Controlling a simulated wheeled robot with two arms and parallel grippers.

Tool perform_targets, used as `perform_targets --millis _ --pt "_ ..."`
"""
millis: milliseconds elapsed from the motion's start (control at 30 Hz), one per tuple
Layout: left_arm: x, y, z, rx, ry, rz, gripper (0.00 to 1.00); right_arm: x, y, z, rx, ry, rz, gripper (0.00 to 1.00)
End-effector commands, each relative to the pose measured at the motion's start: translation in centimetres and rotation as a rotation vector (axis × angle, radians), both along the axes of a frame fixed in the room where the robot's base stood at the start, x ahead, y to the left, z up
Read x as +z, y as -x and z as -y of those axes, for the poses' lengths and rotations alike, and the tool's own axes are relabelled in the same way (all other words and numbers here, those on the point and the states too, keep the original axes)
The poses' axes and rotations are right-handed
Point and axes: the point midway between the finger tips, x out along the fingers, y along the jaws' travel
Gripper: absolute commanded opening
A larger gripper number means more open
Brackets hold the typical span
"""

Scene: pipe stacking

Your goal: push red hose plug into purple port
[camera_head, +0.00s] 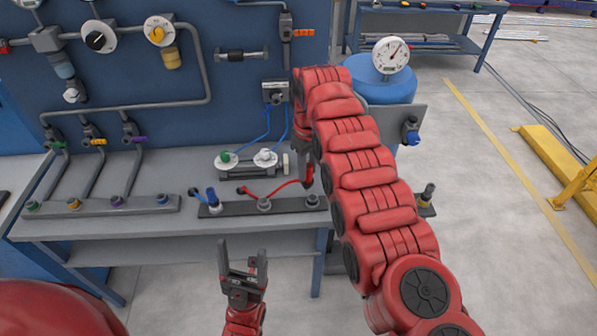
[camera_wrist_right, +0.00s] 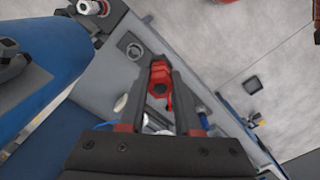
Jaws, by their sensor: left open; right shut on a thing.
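My right gripper (camera_head: 306,180) is shut on the red hose plug, above the black rack bar at the bench's right part. In the right wrist view the red plug (camera_wrist_right: 159,80) sits between the two fingertips of that gripper (camera_wrist_right: 160,75). The red hose (camera_head: 275,189) runs left from the gripper to the rack. The purple port (camera_head: 117,200) is on a grey manifold at the left of the bench, well apart from the plug. My left gripper (camera_head: 243,265) is open and empty in front of the bench.
The manifold also carries green (camera_head: 33,205), orange (camera_head: 74,204) and blue (camera_head: 162,198) ports. A blue plug (camera_head: 211,195) stands on the black rack (camera_head: 238,208). Behind it is a fixture with green and white knobs (camera_head: 265,157). A blue tank (camera_head: 380,85) stands at right.

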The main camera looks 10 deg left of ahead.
Motion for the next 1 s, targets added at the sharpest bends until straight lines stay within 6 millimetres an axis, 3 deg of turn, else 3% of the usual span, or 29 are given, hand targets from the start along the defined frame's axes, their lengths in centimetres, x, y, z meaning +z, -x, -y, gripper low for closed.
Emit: perform_targets --millis 1000 --pt "-0.5 0.0 0.0 0.0 0.0 0.0 0.74 0.4 -1.4 3.4 -0.126 0.001 0.0 0.0"
